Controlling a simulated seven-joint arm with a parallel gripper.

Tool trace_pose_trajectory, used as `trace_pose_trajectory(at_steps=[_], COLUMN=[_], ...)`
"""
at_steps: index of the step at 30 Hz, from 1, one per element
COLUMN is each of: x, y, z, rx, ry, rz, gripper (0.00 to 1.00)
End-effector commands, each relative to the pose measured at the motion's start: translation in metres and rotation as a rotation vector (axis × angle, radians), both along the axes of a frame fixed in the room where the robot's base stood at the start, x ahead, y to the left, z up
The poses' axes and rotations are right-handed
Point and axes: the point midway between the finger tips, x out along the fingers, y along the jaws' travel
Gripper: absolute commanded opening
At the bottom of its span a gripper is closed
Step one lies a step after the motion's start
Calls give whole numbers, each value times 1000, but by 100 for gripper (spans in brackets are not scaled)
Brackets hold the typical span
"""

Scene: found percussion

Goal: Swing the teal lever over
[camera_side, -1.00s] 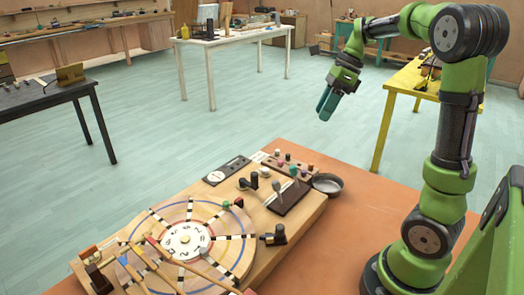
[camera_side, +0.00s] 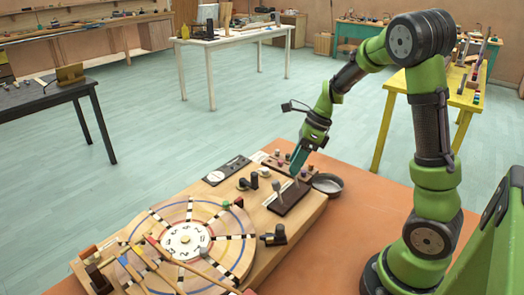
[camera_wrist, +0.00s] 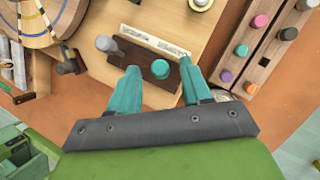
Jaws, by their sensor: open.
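The teal lever (camera_wrist: 160,69) shows its round teal knob from above in the wrist view, on a dark brown lever block (camera_wrist: 150,93). A grey-knobbed lever (camera_wrist: 107,43) stands on the same block to its left. My gripper (camera_wrist: 159,67) is open, with a teal finger on each side of the teal knob and gaps visible between them. In the side view my gripper (camera_side: 295,172) points down at the lever block (camera_side: 289,199), and its fingers mostly hide the teal lever. The grey lever (camera_side: 276,187) stands clear in front.
A row of coloured pegs (camera_wrist: 241,50) lies right of the gripper in the wrist view. A metal bowl (camera_side: 327,184) sits on the orange table beside the wooden board. A large wooden disc (camera_side: 210,232) with striped spokes fills the board's near left.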

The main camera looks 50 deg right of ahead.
Motion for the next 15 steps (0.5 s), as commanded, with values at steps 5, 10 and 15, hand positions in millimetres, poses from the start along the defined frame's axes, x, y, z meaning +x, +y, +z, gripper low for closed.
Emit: trace_pose_trajectory(at_steps=[5,10,15], x=[2,3,3], y=[4,4,4], z=[-10,-11,-11], rx=[-1,-1,-1], ry=[0,-1,-1], rz=[0,1,1], gripper=[48,48,38])
